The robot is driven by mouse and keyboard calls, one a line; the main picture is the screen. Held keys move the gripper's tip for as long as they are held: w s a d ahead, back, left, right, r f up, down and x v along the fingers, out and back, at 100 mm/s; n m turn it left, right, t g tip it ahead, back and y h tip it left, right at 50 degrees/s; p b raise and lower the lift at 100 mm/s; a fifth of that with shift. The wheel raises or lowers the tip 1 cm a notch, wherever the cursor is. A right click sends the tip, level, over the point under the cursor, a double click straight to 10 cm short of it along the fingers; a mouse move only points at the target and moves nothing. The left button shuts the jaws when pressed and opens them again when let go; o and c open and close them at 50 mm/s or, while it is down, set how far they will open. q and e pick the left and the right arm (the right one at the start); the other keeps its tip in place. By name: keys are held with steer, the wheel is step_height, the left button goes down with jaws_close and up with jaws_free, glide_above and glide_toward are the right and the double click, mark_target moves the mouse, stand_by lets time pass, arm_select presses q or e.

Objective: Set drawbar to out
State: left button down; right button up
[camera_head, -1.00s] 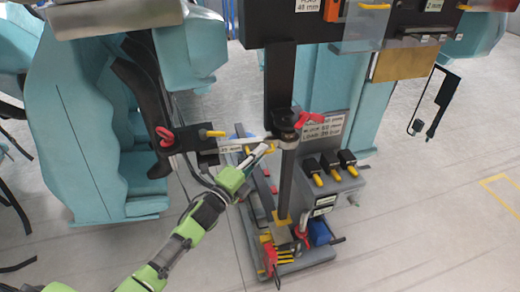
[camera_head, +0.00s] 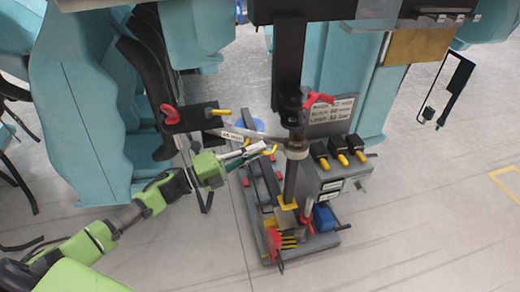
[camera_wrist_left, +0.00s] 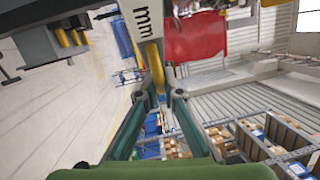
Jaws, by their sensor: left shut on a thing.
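The drawbar appears to be the thin pale bar with a small "mm" label (camera_head: 232,136), at the left of the dark upright post in the head view. In the left wrist view the white labelled bar (camera_wrist_left: 142,18) fills the top middle, with a yellow handle (camera_wrist_left: 155,66) below it. My left gripper (camera_head: 268,150) comes in from the left beside the post. Its fingers are shut on the yellow handle, which lies between the fingertips in the wrist view (camera_wrist_left: 155,95). The bar's joint at the post is partly hidden. My right gripper is out of view.
The dark post (camera_head: 290,185) stands on a grey base with yellow-tipped levers (camera_head: 342,160) at its right. Teal seats (camera_head: 85,120) flank the work area.

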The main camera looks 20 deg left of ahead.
arm_select(q)
steer(key=shift+s+a+f+m+g+h+b, duration=0.15)
steer(key=shift+s+m+g+h+b, duration=0.15)
steer(key=shift+s+g, duration=0.15)
steer(key=shift+s+a+m+g+h+b, duration=0.15)
steer(key=shift+s+m+g+h+b, duration=0.15)
steer(key=shift+s+g, duration=0.1)
steer(key=c, duration=2.4)
jaws_free()
steer(key=shift+c, duration=0.2)
steer(key=shift+a, duration=0.1)
steer(key=v, duration=1.2)
